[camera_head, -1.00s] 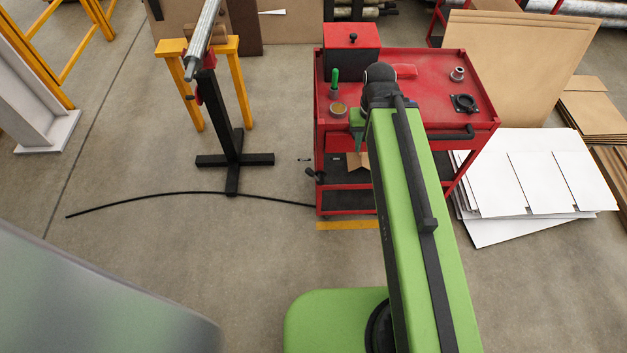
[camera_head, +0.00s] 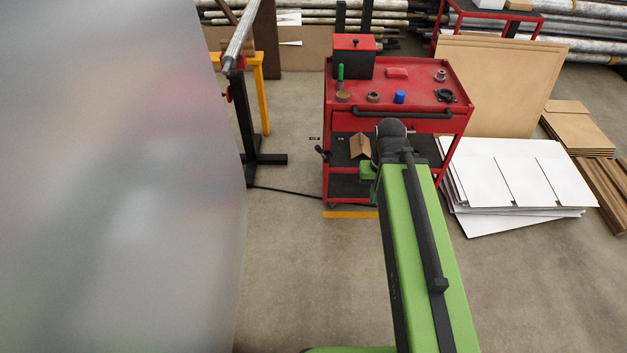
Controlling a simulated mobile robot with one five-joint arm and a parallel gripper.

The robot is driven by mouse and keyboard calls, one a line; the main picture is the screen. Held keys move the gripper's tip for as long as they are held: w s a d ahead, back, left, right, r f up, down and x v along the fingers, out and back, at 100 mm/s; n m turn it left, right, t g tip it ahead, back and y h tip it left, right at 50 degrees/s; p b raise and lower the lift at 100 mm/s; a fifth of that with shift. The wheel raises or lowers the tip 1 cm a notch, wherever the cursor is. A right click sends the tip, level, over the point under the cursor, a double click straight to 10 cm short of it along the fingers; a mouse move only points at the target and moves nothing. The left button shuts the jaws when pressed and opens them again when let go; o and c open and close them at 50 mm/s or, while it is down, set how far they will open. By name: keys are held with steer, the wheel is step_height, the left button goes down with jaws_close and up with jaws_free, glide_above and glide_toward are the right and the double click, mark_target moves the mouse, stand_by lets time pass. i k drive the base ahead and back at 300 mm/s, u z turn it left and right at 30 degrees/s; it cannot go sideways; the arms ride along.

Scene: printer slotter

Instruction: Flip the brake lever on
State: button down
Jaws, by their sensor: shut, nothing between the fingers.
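A red tool cart (camera_head: 345,118) stands on the floor ahead of my arm. A small black lever with a knobbed end (camera_head: 322,153) sticks out at the cart's left side, by the lower shelves. It may be the brake lever, but it is too small to tell how it is set. My green arm reaches forward from the bottom of the view, and its black elbow overlaps the cart's front. A green part of my arm shows left of the elbow. My gripper's fingers are hidden behind the arm, so I cannot see how near they are to the lever.
A large blurred grey surface (camera_head: 120,180) fills the left side, close to the camera. Floor is clear in front.

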mark_target(327, 157)
steer(key=u, duration=0.2)
steer(key=k, duration=0.4)
steer(key=z, duration=1.2)
steer(key=i, duration=1.85)
steer(key=u, duration=2)
steer(key=k, duration=0.2)
steer(key=u, duration=2.6)
steer(key=k, duration=0.45)
steer(key=z, duration=0.05)
